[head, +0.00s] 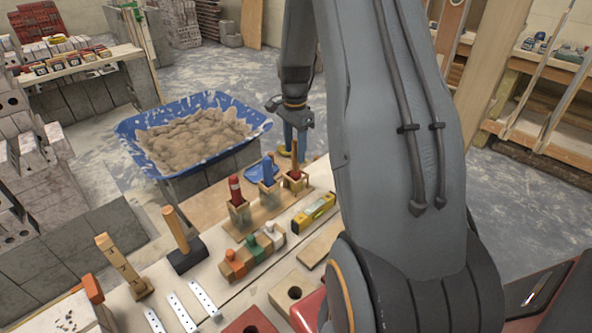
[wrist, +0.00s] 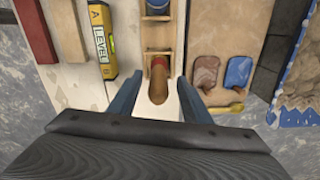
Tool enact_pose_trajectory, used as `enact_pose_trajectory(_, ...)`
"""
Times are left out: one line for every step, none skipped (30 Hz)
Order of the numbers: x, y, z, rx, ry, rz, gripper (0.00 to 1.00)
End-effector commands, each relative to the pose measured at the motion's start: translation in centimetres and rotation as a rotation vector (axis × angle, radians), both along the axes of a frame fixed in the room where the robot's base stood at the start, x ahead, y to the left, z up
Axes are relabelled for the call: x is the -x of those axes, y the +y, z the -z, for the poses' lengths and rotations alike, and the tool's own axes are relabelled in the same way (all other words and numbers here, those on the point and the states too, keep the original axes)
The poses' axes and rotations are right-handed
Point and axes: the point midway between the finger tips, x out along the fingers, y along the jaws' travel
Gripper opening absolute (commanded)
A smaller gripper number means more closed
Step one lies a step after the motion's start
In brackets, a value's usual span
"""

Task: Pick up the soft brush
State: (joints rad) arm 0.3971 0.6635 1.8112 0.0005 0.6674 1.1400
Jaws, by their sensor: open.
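A brush with a brown wooden handle and a red collar (head: 295,158) stands upright in the nearest-to-gripper wooden holder (head: 295,183). I take it for the soft brush; its bristles are hidden. In the wrist view its handle (wrist: 158,88) points toward the camera between my two blue fingers. My gripper (head: 295,145) is open and empty, reaching down over this handle. The fingers (wrist: 158,98) stand apart from it on both sides. Two more holders in the row carry a blue-handled tool (head: 267,168) and a red-handled tool (head: 235,190).
A yellow level (head: 314,212) lies beside the holders. Brown (wrist: 205,76) and blue (wrist: 238,73) pads and a yellow handle (wrist: 225,108) lie on the other side. A blue mortar tub (head: 145,127) stands behind the bench.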

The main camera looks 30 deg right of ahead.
Motion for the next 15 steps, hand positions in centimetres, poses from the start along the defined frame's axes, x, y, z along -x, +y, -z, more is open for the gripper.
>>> enact_pose_trajectory(0.1,0.0,0.5,-0.001,0.001,0.000,0.44)
enact_pose_trajectory(0.2,0.0,0.8,-0.001,0.002,-0.001,0.44)
enact_pose_trajectory(0.3,0.0,1.4,-0.001,0.003,-0.001,0.44)
enact_pose_trajectory(0.3,0.0,1.8,-0.001,0.003,-0.001,0.44)
enact_pose_trajectory(0.3,-0.1,2.2,-0.001,0.002,-0.001,0.44)
enact_pose_trajectory(0.4,-0.1,2.8,-0.001,0.003,-0.001,0.44)
enact_pose_trajectory(0.3,-0.1,3.2,-0.001,0.002,-0.001,0.44)
enact_pose_trajectory(0.3,-0.1,3.5,0.000,0.001,-0.001,0.44)
enact_pose_trajectory(0.2,-0.1,4.0,0.000,0.001,-0.002,0.44)
enact_pose_trajectory(0.2,-0.1,4.2,0.000,0.000,-0.002,0.44)
enact_pose_trajectory(0.2,-0.1,4.4,0.000,0.000,-0.002,0.44)
enact_pose_trajectory(0.2,-0.1,4.6,0.000,-0.001,-0.002,0.44)
enact_pose_trajectory(0.2,-0.1,4.7,0.000,-0.001,-0.002,0.44)
enact_pose_trajectory(0.2,-0.1,4.7,0.001,-0.001,-0.002,0.44)
enact_pose_trajectory(0.2,-0.1,4.8,0.001,-0.002,-0.002,0.44)
